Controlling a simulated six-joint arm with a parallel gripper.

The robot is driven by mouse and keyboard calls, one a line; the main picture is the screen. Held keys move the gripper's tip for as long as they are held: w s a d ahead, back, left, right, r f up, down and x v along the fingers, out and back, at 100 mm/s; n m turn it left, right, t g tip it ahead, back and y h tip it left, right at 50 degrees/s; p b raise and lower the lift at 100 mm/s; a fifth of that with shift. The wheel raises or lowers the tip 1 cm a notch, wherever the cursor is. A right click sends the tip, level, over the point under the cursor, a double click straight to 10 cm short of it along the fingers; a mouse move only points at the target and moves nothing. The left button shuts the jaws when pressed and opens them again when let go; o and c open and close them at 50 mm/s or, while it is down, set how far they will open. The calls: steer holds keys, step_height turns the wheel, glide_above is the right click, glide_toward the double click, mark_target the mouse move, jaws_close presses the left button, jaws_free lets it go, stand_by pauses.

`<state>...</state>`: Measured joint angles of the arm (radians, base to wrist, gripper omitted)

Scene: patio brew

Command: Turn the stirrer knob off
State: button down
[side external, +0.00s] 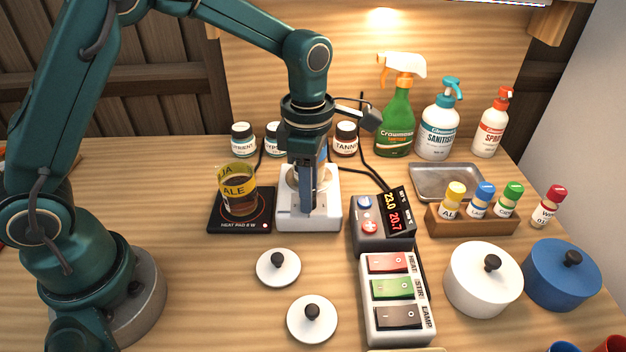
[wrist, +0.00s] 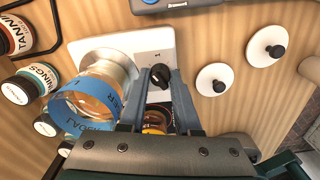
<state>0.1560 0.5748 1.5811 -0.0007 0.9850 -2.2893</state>
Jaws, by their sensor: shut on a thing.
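The white stirrer (side external: 328,217) stands in the middle of the table, right of the black heat pad (side external: 213,222). In the wrist view its top plate (wrist: 150,45) bears a black knob (wrist: 160,75). My gripper (wrist: 160,80) points down over the front of the stirrer, its fingers shut on the knob. In the side view my gripper (side external: 306,210) hides the knob, and I cannot read its setting. A clear glass vessel with a blue band (wrist: 92,97) stands on the stirrer, close beside my fingers. My gripper mostly hides this vessel in the side view.
An amber-filled glass (side external: 238,192) stands on the heat pad. A display box (side external: 365,238) and a switch box with HEAT, STIR and LAMP rockers (side external: 366,318) are to the right. Two white lids (side external: 272,272) (side external: 305,325) lie in front. Small jars (side external: 242,140) and cables are behind.

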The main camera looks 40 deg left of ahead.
steer(key=n, duration=0.4)
steer(key=shift+n, duration=1.9)
steer(key=shift+a+n, duration=0.1)
steer(key=shift+n, duration=0.2)
steer(key=c, duration=0.6)
jaws_free()
steer(key=shift+r, duration=2.6)
steer(key=shift+r, duration=0.1)
